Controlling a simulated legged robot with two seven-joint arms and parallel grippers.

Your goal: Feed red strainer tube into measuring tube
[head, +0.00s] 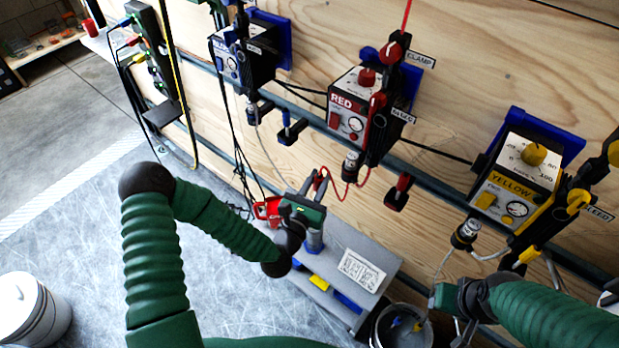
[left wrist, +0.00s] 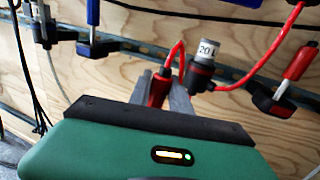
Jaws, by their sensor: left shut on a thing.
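My left gripper (head: 312,190) is shut on the red strainer, the red end piece of the red tube. In the left wrist view the red strainer (left wrist: 159,88) sits between the grey fingers (left wrist: 172,95), with the red tube (left wrist: 179,50) looping up from it. In the head view the red tube (head: 340,190) runs from there to the red pump unit (head: 352,108). A grey-blue cylinder (head: 314,240), perhaps the measuring tube, stands just below my left gripper; its mouth is hidden. My right gripper (head: 447,300) is beside a bucket; its fingers are unclear.
A grey step-like stand (head: 372,254) with a printed label is under the left gripper. A dark bucket (head: 402,325) stands at its right. A red object (head: 267,210) is left of the gripper. The yellow unit (head: 515,180) and blue unit (head: 245,60) hang on the wooden wall.

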